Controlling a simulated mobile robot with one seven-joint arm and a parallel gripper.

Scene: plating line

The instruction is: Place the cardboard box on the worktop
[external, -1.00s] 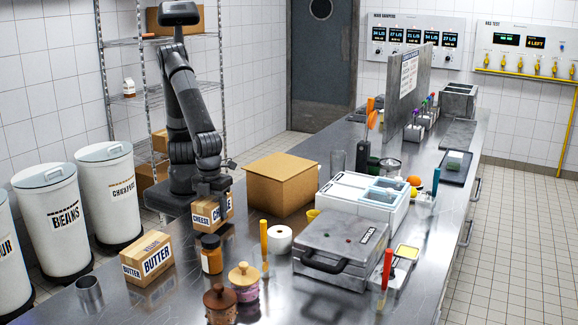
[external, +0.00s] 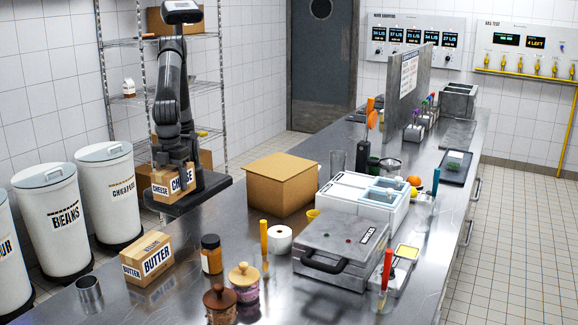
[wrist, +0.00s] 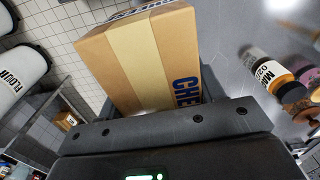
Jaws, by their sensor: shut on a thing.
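A cardboard box (external: 160,192) labelled CHEESE is held in my gripper (external: 176,168) at the left-back side of the worktop (external: 200,272). In the external view it hangs over my dark base, left of the worktop's edge. The wrist view shows the brown box (wrist: 120,62) with a pale tape strip, between my gripper's fingers (wrist: 150,98). The fingers are shut on it. A larger plain brown cardboard box (external: 283,187) stands on the worktop to the right of the held box.
A BUTTER box (external: 147,259) and an orange jar (external: 211,254) stand on the worktop's near left part. White bins (external: 107,195) line the left. Bare worktop lies between the butter box and the large box.

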